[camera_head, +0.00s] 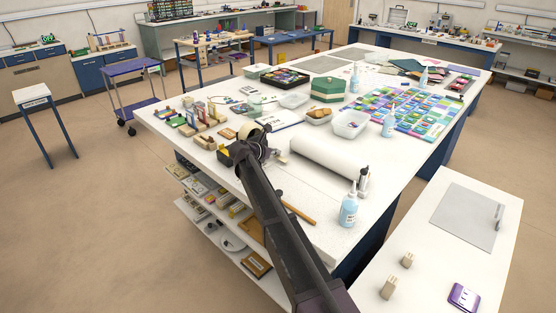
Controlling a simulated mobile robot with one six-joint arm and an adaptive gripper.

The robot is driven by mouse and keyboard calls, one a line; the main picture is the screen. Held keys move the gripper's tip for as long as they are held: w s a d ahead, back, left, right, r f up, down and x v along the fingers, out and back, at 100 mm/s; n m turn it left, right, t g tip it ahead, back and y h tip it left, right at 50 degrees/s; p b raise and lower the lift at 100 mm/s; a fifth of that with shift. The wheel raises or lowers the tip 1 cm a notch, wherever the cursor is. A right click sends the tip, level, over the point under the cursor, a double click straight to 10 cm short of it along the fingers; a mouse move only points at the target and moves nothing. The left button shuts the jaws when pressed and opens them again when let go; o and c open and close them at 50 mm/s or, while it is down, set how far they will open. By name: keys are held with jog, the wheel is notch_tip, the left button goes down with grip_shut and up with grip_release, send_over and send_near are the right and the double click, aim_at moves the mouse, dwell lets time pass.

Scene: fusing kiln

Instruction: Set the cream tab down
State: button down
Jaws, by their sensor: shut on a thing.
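My gripper (264,148) is at the far end of my dark arm, over the left part of the large white worktable (205,160). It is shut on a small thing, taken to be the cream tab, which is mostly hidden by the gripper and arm. A small pale piece (282,158) shows just right of the gripper; I cannot tell whether it is part of the tab. I cannot tell whether the held thing touches the table.
Small wooden blocks (197,117) crowd the table left of my gripper. A white paper roll (318,156) lies to the right, with a blue bottle (349,208) and a wooden-handled tool (298,212) nearer. Bare table lies between them.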

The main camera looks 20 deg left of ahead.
jog(key=shift+f+b, duration=0.4)
jog(key=shift+f, duration=0.35)
jog(key=shift+f, duration=0.1)
jog(key=c, duration=0.8)
grip_release()
jog(key=shift+r, duration=0.2)
jog(key=shift+s+a+r+p, duration=0.1)
jog(key=shift+s+r+p, duration=0.1)
jog(key=shift+s+p, duration=0.15)
jog(key=p+v, duration=0.4)
jog(key=v, duration=0.6)
jog(key=shift+s+a, duration=0.1)
jog(key=shift+s, duration=0.1)
jog(key=shift+s+a+r+p, duration=0.15)
jog(key=shift+s+p, duration=0.15)
jog(key=shift+s, duration=0.05)
